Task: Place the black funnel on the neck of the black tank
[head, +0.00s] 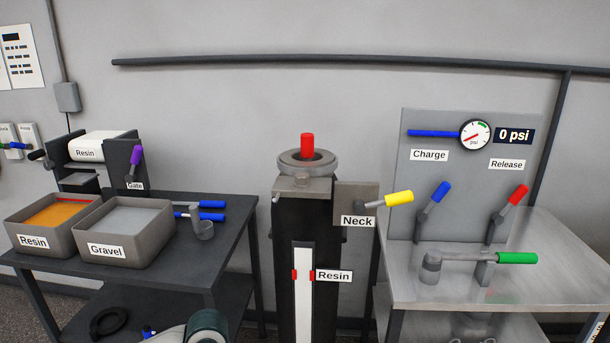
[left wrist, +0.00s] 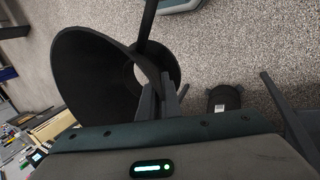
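The black tank (head: 262,230) stands upright in the middle of the head view. Its neck is a grey flanged ring (head: 290,165) on top, with a red piece (head: 307,146) standing up in it. The black funnel (left wrist: 95,75) fills much of the left wrist view, tilted on its side with its wide cone to the left and a pale opening near its narrow end. My left gripper (left wrist: 166,85) appears shut on the funnel near that narrow end; the exact contact is partly hidden. The funnel is out of the head view. My right gripper is in neither view.
A yellow-handled lever (head: 398,198) sits beside the neck at a "Neck" sign (head: 357,221). The left table (head: 228,225) bears resin (head: 32,243) and gravel (head: 107,251) bins. The right bench (head: 560,265) carries a gauge panel and a green-handled lever (head: 516,258).

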